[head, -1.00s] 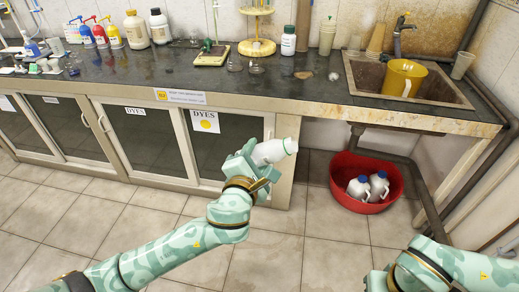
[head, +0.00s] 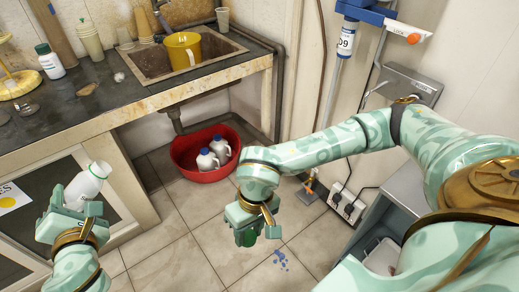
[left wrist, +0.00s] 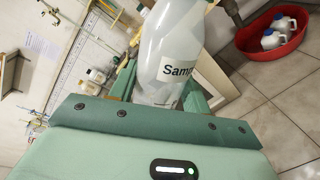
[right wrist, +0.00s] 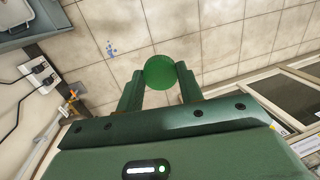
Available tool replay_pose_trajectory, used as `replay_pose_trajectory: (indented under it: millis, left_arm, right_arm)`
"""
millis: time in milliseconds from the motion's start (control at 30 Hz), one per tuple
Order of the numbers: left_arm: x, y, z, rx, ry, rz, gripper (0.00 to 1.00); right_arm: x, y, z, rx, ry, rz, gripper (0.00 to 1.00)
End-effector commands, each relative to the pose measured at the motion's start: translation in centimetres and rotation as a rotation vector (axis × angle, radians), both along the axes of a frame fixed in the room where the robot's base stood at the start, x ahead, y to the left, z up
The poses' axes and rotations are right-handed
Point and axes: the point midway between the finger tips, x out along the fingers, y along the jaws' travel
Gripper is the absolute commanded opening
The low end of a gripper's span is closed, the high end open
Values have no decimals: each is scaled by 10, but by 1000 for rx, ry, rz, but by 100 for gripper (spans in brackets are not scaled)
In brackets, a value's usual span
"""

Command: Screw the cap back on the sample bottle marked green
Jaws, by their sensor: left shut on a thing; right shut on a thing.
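The white sample bottle (head: 86,187) is in my left gripper (head: 72,215), in front of the bench cabinet. It is tilted, its neck pointing up and to the right in the head view. In the left wrist view the bottle (left wrist: 165,48) shows a label starting "Samp" between the fingers; its mouth is outside that view. My right gripper (head: 250,226) is shut on a round green cap (right wrist: 160,71), held between the fingertips above the floor. In the head view only a bit of the cap (head: 247,238) shows below the fingers. Bottle and cap are well apart.
Another white bottle with a green cap (head: 49,62) stands on the dark counter (head: 95,112). A yellow jug (head: 182,52) is at the sink. A red tub (head: 188,153) with two jugs sits on the floor below. Blue spots (head: 280,259) mark the floor. Open space lies between my grippers.

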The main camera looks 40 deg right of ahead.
Motion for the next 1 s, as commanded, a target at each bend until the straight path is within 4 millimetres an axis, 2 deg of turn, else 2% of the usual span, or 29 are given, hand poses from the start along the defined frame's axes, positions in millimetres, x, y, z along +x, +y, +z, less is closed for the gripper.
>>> replay_pose_trajectory:
  millis: [167,267,400,500,600,700,900,1000]
  left_arm:
    - [0,0,0,0,0,0,16]
    - [0,0,0,0,0,0,16]
    - [0,0,0,0,0,0,16]
    - [0,0,0,0,0,0,16]
    - [0,0,0,0,0,0,16]
    - [0,0,0,0,0,0,16]
    - [0,0,0,0,0,0,16]
    - [0,0,0,0,0,0,16]
  right_arm:
    - [56,35,30,142,21,-99,10]
    - [92,60,58,233,30,-155,10]
    - [141,93,112,367,36,-216,10]
    - [170,108,153,460,41,-240,10]
    - [193,114,189,550,45,-252,10]
    - [210,110,213,647,54,-257,10]
    - [212,111,218,819,86,-213,10]
    - [212,113,218,846,88,-209,10]
